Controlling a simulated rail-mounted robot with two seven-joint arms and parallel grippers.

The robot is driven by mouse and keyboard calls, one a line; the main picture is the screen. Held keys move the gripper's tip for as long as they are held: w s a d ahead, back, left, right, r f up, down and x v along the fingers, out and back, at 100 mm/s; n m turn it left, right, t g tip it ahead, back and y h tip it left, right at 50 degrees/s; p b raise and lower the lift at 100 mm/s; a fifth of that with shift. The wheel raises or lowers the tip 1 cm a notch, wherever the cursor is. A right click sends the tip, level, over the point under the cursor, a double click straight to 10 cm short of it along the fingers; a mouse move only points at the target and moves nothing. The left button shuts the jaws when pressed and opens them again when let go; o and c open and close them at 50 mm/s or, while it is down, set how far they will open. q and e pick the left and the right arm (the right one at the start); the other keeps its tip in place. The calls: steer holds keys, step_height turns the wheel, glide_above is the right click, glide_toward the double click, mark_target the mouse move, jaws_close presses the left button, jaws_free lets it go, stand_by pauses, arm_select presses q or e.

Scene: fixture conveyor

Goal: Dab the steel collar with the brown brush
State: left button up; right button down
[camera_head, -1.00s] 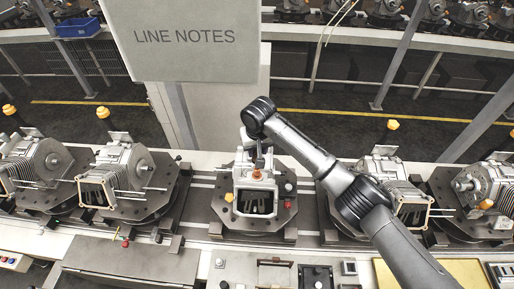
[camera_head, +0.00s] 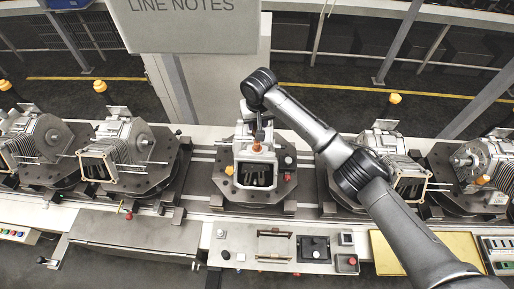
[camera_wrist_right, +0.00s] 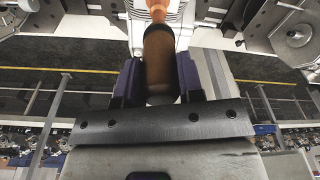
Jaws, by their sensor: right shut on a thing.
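My right gripper (camera_wrist_right: 158,82) is shut on the brown brush (camera_wrist_right: 158,52), whose thick brown body stands between the two dark purple-lined fingers in the right wrist view. An orange end (camera_wrist_right: 157,10) shows beyond it at the top edge. In the head view my right arm reaches from the lower right, and the gripper (camera_head: 259,133) points down over the middle housing (camera_head: 242,158). An orange-brown spot (camera_head: 257,147) shows just below it. I cannot make out the steel collar for sure, or whether the brush touches anything. My left gripper is out of view.
The middle housing stands on a dark fixture plate (camera_head: 226,197). More finned housings on fixtures stand left (camera_head: 118,155) and right (camera_head: 398,160) along the conveyor. A control panel (camera_head: 265,247) lies in front. A grey notes board (camera_head: 193,22) hangs behind.

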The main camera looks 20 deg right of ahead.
steer(key=shift+f, duration=0.35)
stand_by(0.7)
